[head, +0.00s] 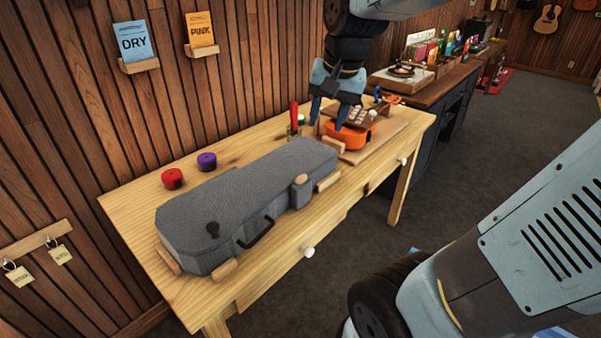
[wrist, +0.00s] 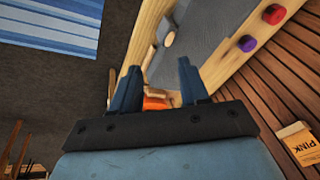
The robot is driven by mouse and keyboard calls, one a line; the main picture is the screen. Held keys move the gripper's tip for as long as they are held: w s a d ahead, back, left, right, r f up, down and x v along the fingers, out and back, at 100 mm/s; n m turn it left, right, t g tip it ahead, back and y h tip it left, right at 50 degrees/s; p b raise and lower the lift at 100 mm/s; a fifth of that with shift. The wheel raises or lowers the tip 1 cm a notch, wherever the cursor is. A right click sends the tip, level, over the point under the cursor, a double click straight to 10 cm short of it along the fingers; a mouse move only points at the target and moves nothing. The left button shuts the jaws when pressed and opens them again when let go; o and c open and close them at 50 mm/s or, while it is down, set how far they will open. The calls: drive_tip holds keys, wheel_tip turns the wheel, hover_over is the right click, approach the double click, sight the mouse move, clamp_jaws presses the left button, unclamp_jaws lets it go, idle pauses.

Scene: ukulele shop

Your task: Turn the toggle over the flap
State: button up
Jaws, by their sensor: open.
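A closed grey instrument case (head: 245,195) lies on the wooden table. A pale wooden piece with a rounded top (head: 300,180) stands at the case's front edge and may be the toggle; it also shows as a round disc in the wrist view (wrist: 168,39). I cannot make out clearly which part is the flap. My gripper (head: 330,109) is open and empty, pointing down above the far end of the table, beyond the case. Its two fingers also show in the wrist view (wrist: 160,66).
An orange ukulele (head: 349,136) lies on a board beneath my gripper. A red upright object (head: 294,116) stands beside it. Red (head: 172,178) and purple (head: 207,161) round items sit behind the case. Wooden blocks (head: 328,181) edge the case. The left front tabletop is clear.

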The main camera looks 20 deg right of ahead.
sight(301, 177)
drive_tip(key=w+a+f+m+g, duration=0.1)
drive_tip(key=w+f+m+g, duration=0.2)
drive_tip(key=w+f+m, duration=0.75)
drive_tip(key=w+f+n, duration=0.1)
drive_tip(key=f, duration=0.3)
drive_tip(key=f+n, duration=0.1)
drive_tip(key=f, duration=0.3)
drive_tip(key=w+f+n, duration=0.1)
drive_tip(key=f, duration=0.3)
drive_tip(key=shift+w+a+f+n+h, duration=0.1)
drive_tip(key=shift+w+f+n+h, duration=0.2)
drive_tip(key=shift+h, duration=0.1)
drive_tip(key=shift+c, duration=0.3)
clamp_jaws()
